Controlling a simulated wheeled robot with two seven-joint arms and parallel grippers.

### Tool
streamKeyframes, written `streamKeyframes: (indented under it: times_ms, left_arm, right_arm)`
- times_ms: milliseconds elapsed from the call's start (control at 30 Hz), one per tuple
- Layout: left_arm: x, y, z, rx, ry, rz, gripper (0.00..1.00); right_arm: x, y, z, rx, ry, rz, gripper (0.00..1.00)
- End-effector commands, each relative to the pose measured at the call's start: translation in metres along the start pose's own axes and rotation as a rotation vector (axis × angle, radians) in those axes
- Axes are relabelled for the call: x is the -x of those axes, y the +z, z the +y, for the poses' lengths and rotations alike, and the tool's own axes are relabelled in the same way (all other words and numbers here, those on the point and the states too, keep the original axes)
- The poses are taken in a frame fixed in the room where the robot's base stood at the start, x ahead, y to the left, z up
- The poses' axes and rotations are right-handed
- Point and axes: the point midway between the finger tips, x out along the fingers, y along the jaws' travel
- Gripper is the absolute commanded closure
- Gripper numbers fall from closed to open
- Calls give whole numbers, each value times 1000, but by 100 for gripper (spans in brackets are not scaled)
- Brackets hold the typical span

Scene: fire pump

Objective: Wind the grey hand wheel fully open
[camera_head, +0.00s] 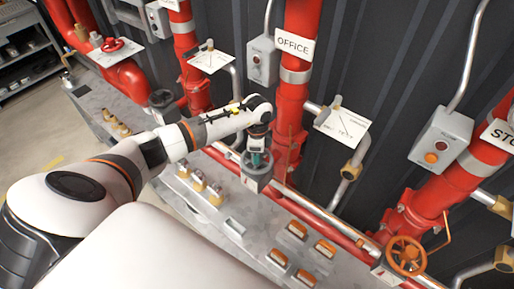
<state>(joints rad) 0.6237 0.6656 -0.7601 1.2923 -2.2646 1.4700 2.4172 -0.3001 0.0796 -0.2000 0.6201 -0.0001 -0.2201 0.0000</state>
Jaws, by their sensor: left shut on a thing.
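The grey hand wheel (256,181) sits low in front of the red pipe marked OFFICE, near the middle of the view. My left arm reaches in from the left, and my left gripper (258,161) points down at the wheel from above. Its jaws are shut on the wheel, with a teal part showing between them. The gripper hides part of the wheel's rim and hub. How far the wheel is turned cannot be told. My right gripper is not in view.
An orange hand wheel (406,254) stands at the lower right and a red one (112,45) at the upper left. Red pipes (301,60) and a grey switch box (441,139) line the dark wall.

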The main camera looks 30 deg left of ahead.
Motion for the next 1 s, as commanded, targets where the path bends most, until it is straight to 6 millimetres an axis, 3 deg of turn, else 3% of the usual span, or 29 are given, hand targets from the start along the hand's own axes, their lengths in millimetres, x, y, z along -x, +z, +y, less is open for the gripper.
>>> streamKeyframes:
  times_ms: [433, 500, 800, 967, 1000]
  left_arm:
    - [2, 2, -1, 95, -2, -6, 100]
    - [4, 2, -1, 178, -3, -5, 100]
    - [-1, 4, -1, 653, -5, -9, 100]
    - [0, 6, 0, 713, -2, -14, 100]
    - [1, 6, 1, 722, 0, -14, 65]
  right_arm:
    - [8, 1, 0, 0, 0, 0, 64]
    - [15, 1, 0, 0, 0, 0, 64]
    - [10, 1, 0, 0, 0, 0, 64]
    - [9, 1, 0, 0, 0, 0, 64]
    - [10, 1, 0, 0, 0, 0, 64]
